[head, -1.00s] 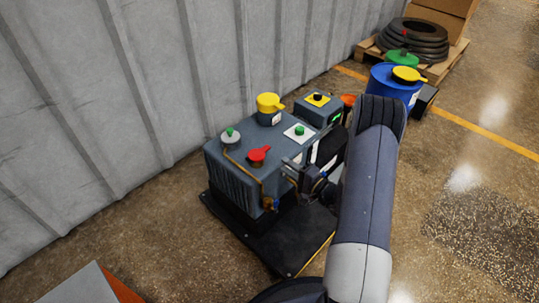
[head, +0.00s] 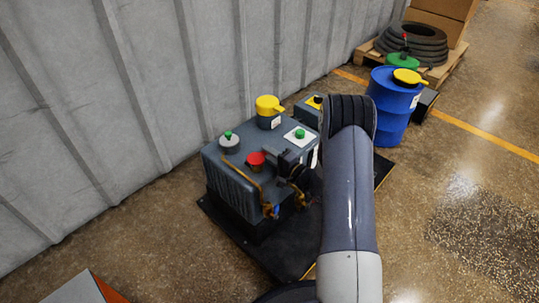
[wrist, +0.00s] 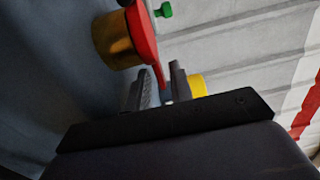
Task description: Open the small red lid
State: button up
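The small red lid (head: 256,158) sits on top of the grey machine (head: 228,173), near its front edge. In the wrist view the red lid (wrist: 142,34) rests on a brass-coloured neck (wrist: 113,40), and its narrow red tab points toward my gripper (wrist: 161,80). The two fingers stand apart, one on each side of the tab's end. A gap shows between them, and I cannot tell whether either finger touches the tab. In the head view my gripper (head: 275,157) is just right of the lid, and the tab is hidden behind it.
A yellow cap (head: 268,104), a green-topped grey cap (head: 229,141) and a green knob on a white plate (head: 299,135) are on the machine. A brass pipe runs down its front. A corrugated wall (head: 100,110) stands behind. A blue drum (head: 393,105) stands to the right.

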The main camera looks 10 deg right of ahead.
grip_shut()
jog(key=shift+r, duration=0.1)
dwell(0.4)
